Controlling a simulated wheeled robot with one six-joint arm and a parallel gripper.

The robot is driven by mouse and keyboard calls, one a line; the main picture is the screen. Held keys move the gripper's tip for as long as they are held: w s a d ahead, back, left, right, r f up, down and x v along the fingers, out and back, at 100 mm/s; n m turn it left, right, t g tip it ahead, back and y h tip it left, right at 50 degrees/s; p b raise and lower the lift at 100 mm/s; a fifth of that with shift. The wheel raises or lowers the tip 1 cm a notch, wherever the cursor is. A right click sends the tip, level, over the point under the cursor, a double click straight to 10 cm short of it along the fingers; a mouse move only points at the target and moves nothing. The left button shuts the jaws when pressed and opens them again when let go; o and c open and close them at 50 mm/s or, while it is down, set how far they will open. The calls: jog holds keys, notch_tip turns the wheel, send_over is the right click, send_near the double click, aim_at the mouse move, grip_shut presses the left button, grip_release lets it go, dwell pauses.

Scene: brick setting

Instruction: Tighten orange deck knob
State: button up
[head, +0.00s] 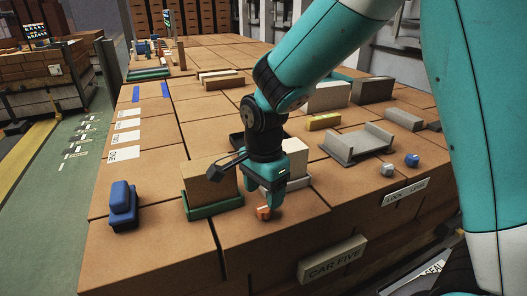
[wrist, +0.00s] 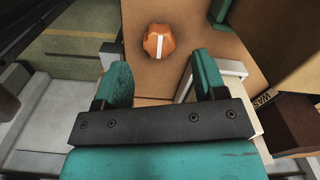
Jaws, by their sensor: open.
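The orange deck knob (head: 264,212) sits on the brown deck near its front edge, just below my gripper (head: 262,190) in the head view. In the wrist view the orange knob (wrist: 159,42) is round with flats and carries a white line that runs nearly upright in the picture. My gripper (wrist: 160,78) is open and empty, with its two teal fingers spread. The knob lies beyond the fingertips, roughly centred between them, and I see no contact.
A brick in a green holder (head: 213,206) stands left of my gripper. A blue block (head: 123,206) is further left. A "CAR FIVE" sign (head: 332,261) is on the front face.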

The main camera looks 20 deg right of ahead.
aim_at(264, 207)
notch_tip(264, 207, up, 13)
jog(key=b, duration=0.1)
dwell(0.5)
jog(key=s+a+f+n+y, duration=0.2)
jog(key=s+n, duration=0.7)
jog(key=n, duration=0.1)
jog(key=s+a+f+n+y+b, duration=0.1)
jog(key=s+a+f+n+y, duration=0.1)
jog(key=s+n, duration=0.7)
jog(key=shift+s+a+f+n, duration=0.2)
jog(key=shift+s+n, duration=0.15)
jog(key=shift+n, duration=0.85)
